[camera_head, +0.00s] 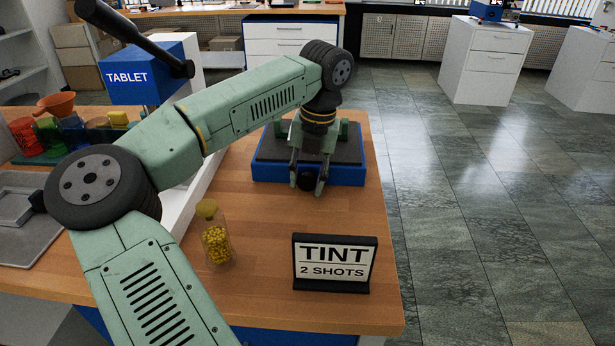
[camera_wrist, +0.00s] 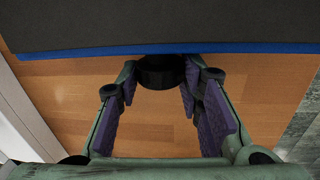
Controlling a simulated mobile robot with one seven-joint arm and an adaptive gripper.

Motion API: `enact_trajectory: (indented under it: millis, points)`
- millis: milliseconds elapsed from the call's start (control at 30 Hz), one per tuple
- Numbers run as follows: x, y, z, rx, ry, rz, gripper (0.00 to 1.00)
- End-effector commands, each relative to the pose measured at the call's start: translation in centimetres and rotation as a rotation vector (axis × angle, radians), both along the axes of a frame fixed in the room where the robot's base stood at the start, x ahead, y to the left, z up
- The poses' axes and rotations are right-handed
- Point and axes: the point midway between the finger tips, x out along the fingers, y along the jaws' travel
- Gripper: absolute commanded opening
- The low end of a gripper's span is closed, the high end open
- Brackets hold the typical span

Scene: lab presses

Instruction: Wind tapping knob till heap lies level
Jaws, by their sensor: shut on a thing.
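A low blue device (camera_head: 268,172) with a dark grey top and green posts sits near the table's right edge. A dark round knob (camera_head: 306,182) sticks out at its front side. In the wrist view the knob (camera_wrist: 160,76) lies between the fingertips, under the blue edge. My gripper (camera_head: 307,183) points down over the device's front edge, its fingers closed on the knob's two sides. The purple finger pads show in the wrist view (camera_wrist: 160,82). No heap shows in either view; my wrist and gripper cover the middle of the device.
A sign reading TINT 2 SHOTS (camera_head: 334,263) stands at the table's front right. A stoppered bottle of yellow pellets (camera_head: 217,243) stands left of it. A blue TABLET press (camera_head: 145,77) and several coloured cups (camera_head: 58,137) are at left. Bare wood lies between bottle and device.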

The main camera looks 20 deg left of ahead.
Motion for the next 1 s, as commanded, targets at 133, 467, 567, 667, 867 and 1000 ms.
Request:
enact_trajectory:
  millis: [133, 467, 567, 667, 867, 1000]
  points:
    - [0.07, -0.23, -0.15, 0.026, 0.007, -0.005, 0.06]
    - [0.12, -0.32, -0.08, 0.131, 0.038, -0.003, 0.06]
    - [0.12, -0.33, -0.08, 0.13, 0.037, -0.003, 0.06]
    - [0.12, -0.32, -0.08, 0.13, 0.037, -0.003, 0.39]
    - [0.09, -0.26, -0.06, 0.131, 0.038, -0.002, 0.52]
    - [0.09, -0.23, -0.05, 0.131, 0.038, -0.002, 0.53]
